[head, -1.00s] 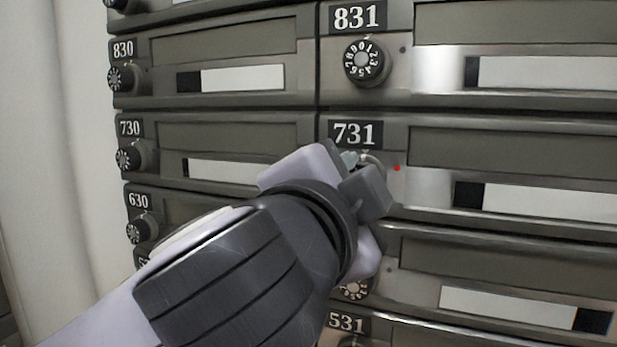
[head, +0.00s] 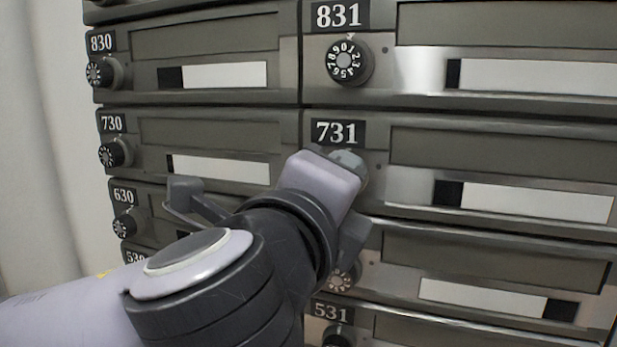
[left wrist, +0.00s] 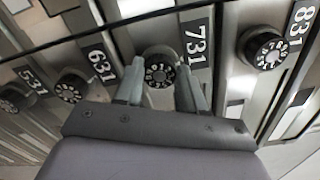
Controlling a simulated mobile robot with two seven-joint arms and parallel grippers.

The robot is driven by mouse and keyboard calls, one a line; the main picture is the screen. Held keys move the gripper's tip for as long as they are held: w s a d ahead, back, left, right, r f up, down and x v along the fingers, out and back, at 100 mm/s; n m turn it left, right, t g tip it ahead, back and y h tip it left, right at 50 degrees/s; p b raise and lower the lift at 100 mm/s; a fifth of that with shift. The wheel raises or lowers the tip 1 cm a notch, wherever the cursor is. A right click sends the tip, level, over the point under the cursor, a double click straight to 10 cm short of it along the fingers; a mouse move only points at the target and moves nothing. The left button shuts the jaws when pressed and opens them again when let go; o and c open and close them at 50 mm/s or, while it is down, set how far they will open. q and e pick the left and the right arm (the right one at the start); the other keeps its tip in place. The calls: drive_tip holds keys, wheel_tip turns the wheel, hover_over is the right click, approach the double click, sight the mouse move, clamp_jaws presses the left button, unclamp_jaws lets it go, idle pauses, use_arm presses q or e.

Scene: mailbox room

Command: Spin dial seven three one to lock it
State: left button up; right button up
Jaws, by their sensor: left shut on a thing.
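The dial of mailbox 731 (left wrist: 158,72) is a round black knob with a numbered face, beside its 731 label (head: 337,133). In the left wrist view it sits between the two fingers of my left gripper (left wrist: 158,84), which is shut on it. A small dark indicator hole (head: 378,167) is on the plate right of the dial; no red light shows there. My right gripper is not in view.
Dial 831 (head: 347,62) is directly above, and dial 631 (left wrist: 71,88) is directly below, close to my gripper. Dials 830 (head: 99,73), 730 (head: 111,153) and 630 (head: 125,223) line the left column. A pale wall (head: 40,130) stands at the far left.

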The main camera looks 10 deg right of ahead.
use_arm(q)
drive_tip(key=m, duration=1.2)
drive_tip(key=shift+d, duration=0.1)
drive_tip(key=shift+m, duration=0.3)
drive_tip(key=shift+s, duration=0.1)
drive_tip(key=o, duration=1.1)
drive_tip(key=shift+c, duration=0.2)
drive_tip(key=b+v, duration=0.1)
drive_tip(key=v, duration=0.6)
drive_tip(key=shift+b, duration=0.4)
